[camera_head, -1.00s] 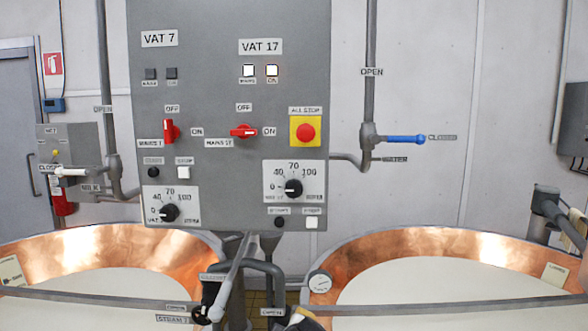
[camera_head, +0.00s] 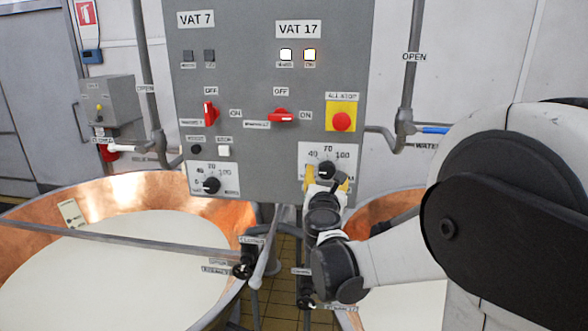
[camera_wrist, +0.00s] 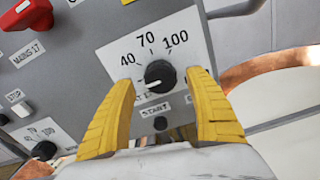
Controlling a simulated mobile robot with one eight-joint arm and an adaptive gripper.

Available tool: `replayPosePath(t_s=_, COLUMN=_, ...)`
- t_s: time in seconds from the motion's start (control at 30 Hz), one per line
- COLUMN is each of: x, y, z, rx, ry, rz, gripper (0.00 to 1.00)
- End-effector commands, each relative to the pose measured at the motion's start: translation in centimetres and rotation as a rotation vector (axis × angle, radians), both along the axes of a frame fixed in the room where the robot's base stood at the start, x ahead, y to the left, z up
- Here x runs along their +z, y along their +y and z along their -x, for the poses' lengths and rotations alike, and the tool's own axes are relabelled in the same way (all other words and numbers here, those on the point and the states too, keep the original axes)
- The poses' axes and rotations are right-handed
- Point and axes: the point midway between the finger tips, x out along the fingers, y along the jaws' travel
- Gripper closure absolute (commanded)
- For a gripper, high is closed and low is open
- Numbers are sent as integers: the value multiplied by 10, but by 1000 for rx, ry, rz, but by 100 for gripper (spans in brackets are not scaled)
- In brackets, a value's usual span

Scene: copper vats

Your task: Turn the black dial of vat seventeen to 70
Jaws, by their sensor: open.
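The black dial of vat seventeen (camera_head: 326,169) is on the lower right of the grey panel, on a white scale plate (camera_wrist: 188,38). In the wrist view the dial (camera_wrist: 160,76) shows whole, and its white pointer line points left and slightly down, away from the 70 mark (camera_wrist: 146,38). The 0 mark is hidden in the wrist view. My gripper (camera_wrist: 160,78) is open, with one yellow finger on each side of the dial. I cannot tell whether the fingers touch it. In the head view my gripper (camera_head: 326,180) covers the plate's lower part.
A START button (camera_wrist: 161,123) sits just below the dial. The red mains switch (camera_head: 281,116) and the all-stop button (camera_head: 341,121) are above it. The vat 7 dial (camera_head: 211,186) is to the left. Copper vats (camera_head: 118,196) stand below the panel, with pipes between them.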

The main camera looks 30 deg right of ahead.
Motion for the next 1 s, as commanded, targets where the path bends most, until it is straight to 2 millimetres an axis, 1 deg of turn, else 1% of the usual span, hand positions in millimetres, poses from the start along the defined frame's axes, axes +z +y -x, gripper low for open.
replayPosePath(t_s=0.03, x=0, y=-6, z=-7, rx=-2, ry=0, rz=-1, gripper=36)
replayPosePath(t_s=0.1, x=0, y=-11, z=-16, rx=-2, ry=0, rz=-1, gripper=36)
replayPosePath(t_s=0.2, x=0, y=-17, z=-24, rx=-1, ry=0, rz=-1, gripper=36)
replayPosePath(t_s=0.37, x=0, y=-20, z=-29, rx=-1, ry=-1, rz=-2, gripper=36)
replayPosePath(t_s=0.57, x=0, y=-20, z=-29, rx=-1, ry=-1, rz=-2, gripper=36)
replayPosePath(t_s=0.67, x=0, y=-20, z=-29, rx=-1, ry=-1, rz=-2, gripper=62)
replayPosePath(t_s=0.7, x=0, y=-20, z=-29, rx=-1, ry=-1, rz=-2, gripper=74)
replayPosePath(t_s=0.73, x=0, y=-20, z=-29, rx=-1, ry=-1, rz=-2, gripper=84)
replayPosePath(t_s=0.77, x=0, y=-20, z=-29, rx=-1, ry=-1, rz=-2, gripper=89)
replayPosePath(t_s=1.0, x=0, y=-20, z=-29, rx=-1, ry=-3, rz=-5, gripper=89)
